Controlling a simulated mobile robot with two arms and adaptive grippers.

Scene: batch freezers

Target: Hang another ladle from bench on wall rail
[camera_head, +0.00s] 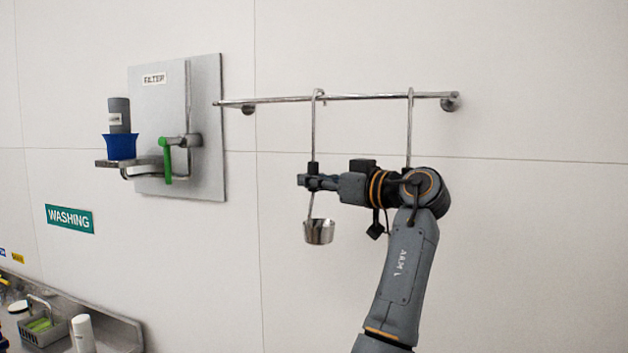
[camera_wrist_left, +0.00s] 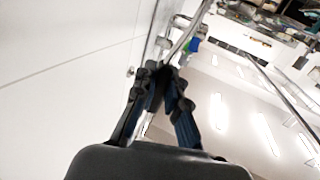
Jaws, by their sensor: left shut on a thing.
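My left gripper (camera_head: 312,182) is shut on the handle of a steel ladle (camera_head: 318,232) in front of the wall. The ladle is upright, cup down, and its hooked top is at the wall rail (camera_head: 365,97); I cannot tell whether the rail bears its weight. A second ladle (camera_head: 410,125) hangs from the rail further right, its lower part hidden behind my arm. In the left wrist view, the closed fingers (camera_wrist_left: 166,78) hold the thin handle, which runs up and to the right. My right gripper is not in view.
A grey filter panel (camera_head: 208,150) with a green-handled tap (camera_head: 167,160) and a shelf holding a blue cup (camera_head: 120,146) and grey bottle (camera_head: 119,113) is on the wall at left. A steel bench (camera_head: 118,335) with a basket (camera_head: 45,327) is at lower left.

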